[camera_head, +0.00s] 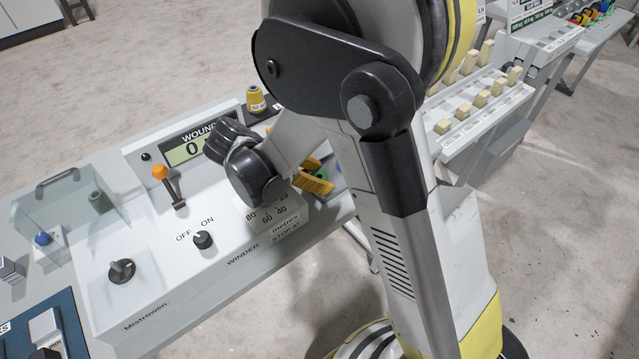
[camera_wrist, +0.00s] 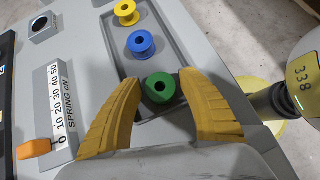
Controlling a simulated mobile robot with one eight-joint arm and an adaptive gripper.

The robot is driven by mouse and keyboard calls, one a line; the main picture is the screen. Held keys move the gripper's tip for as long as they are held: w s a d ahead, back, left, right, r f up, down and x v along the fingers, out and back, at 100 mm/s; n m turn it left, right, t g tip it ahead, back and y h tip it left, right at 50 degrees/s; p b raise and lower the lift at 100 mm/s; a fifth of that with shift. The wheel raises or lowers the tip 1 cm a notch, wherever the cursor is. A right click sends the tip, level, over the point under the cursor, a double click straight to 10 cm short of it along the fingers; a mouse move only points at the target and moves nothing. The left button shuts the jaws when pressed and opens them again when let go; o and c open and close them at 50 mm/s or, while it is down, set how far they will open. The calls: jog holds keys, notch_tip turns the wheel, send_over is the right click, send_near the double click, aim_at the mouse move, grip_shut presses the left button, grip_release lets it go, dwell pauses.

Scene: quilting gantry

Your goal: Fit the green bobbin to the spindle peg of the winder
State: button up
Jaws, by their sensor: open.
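The green bobbin (camera_wrist: 160,88) stands in a recessed grey tray (camera_wrist: 170,42), its hole facing up in the wrist view. My gripper (camera_wrist: 159,79) is open, with one yellow finger on each side of the bobbin. I cannot tell whether either finger touches it.
A blue bobbin (camera_wrist: 142,42) and a yellow bobbin (camera_wrist: 126,12) stand in the same tray. An orange-knobbed lever (camera_head: 160,172), an off/on knob (camera_head: 202,239) and a dark-based metal post (camera_head: 121,270) rise from the winder. My arm covers part of the panel.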

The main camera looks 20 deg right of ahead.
jog(key=shift+d+f, duration=0.1)
jog(key=shift+d, duration=0.05)
jog(key=shift+c, duration=0.4)
jog(key=c, duration=0.5)
